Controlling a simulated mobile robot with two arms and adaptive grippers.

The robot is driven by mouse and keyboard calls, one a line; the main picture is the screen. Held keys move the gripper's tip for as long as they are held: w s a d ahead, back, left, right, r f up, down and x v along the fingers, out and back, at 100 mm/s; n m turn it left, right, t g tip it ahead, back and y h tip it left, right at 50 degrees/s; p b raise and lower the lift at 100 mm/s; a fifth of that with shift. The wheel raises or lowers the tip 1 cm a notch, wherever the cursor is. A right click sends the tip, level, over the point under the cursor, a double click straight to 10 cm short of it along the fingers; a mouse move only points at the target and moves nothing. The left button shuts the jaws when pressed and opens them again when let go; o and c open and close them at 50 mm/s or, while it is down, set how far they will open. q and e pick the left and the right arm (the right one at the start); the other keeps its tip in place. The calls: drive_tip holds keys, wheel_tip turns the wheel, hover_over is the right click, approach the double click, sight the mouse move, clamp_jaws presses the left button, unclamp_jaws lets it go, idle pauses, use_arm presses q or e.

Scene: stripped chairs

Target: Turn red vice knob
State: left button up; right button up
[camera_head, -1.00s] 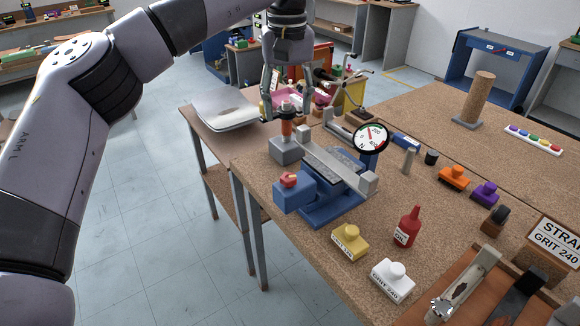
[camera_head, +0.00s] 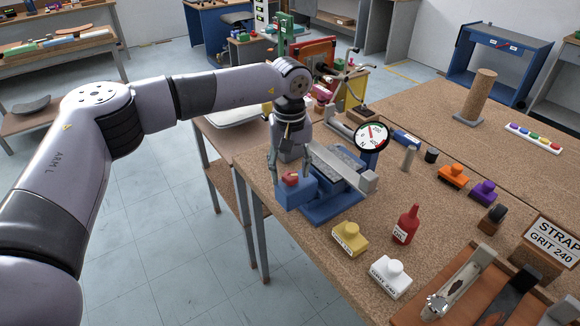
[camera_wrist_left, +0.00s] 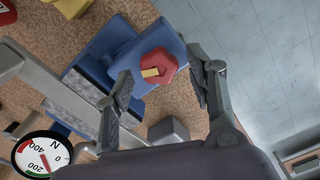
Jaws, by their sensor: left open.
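The red vice knob (camera_head: 290,178) sits on top of the blue block at the near left end of the vice (camera_head: 330,207). In the left wrist view the red knob (camera_wrist_left: 158,66) is faceted, with a pale yellow bar across its top. My left gripper (camera_head: 291,180) is open and points down over the knob. In the left wrist view its two fingers (camera_wrist_left: 162,80) stand on either side of the knob, with gaps visible. I cannot tell whether the fingertips reach down to the knob's height. My right gripper is not in view.
A round dial gauge (camera_head: 371,136) stands behind the vice. A red bottle (camera_head: 406,225), a yellow block (camera_head: 350,238) and a white block (camera_head: 389,277) stand on the bench to the right and front. The bench's left edge is close to the vice.

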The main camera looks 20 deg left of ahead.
use_arm(q)
drive_tip(key=shift+f, duration=0.2)
drive_tip(key=c, duration=1.2)
drive_tip(key=shift+n, duration=0.4)
